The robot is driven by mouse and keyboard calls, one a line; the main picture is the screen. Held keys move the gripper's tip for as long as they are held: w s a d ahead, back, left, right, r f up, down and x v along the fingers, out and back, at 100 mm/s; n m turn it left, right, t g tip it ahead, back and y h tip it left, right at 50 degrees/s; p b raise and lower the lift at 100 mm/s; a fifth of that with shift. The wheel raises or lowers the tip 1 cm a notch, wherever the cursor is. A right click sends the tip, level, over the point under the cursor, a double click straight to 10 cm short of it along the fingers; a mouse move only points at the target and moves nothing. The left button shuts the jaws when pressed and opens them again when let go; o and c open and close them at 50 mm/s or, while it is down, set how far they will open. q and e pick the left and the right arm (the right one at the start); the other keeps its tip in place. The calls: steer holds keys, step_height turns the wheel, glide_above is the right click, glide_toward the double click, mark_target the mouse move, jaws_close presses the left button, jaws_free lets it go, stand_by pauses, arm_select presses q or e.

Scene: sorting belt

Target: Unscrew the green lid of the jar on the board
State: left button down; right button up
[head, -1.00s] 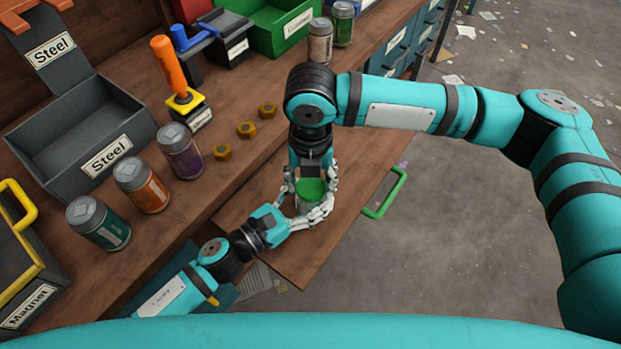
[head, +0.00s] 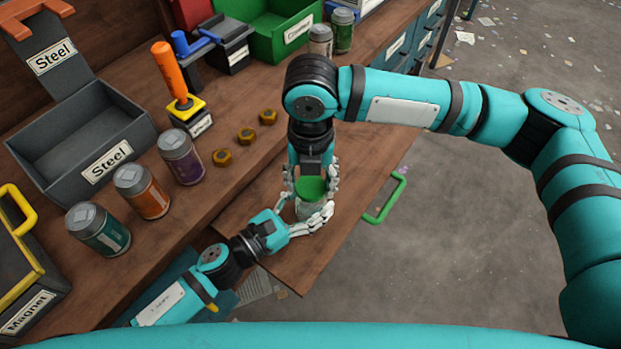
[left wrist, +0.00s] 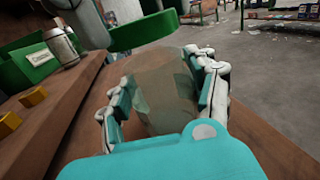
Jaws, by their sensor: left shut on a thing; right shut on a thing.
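The green lid (head: 311,187) is held from above by my right gripper (head: 311,180), whose fingers are shut around its edge. The clear, brownish-looking jar (left wrist: 162,85) stands on the wooden board (head: 292,268). My left gripper (head: 307,222) is shut around the jar's sides, with its fingers on both sides of the jar in the left wrist view (left wrist: 165,100). There the lid (left wrist: 145,32) sits above the jar's top, shifted left, and looks lifted off it.
Three cans, green (head: 98,230), orange (head: 142,192) and purple (head: 181,157), stand on the bench left of the board. Brass nuts (head: 246,135) lie nearby. A grey steel bin (head: 85,150) and green bin (head: 285,38) stand behind. A green handle (head: 386,198) is at the board's right edge.

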mark_target(311, 186)
steer(key=shift+r, duration=1.9)
arm_select(q)
steer(key=shift+c, duration=1.5)
jaws_free()
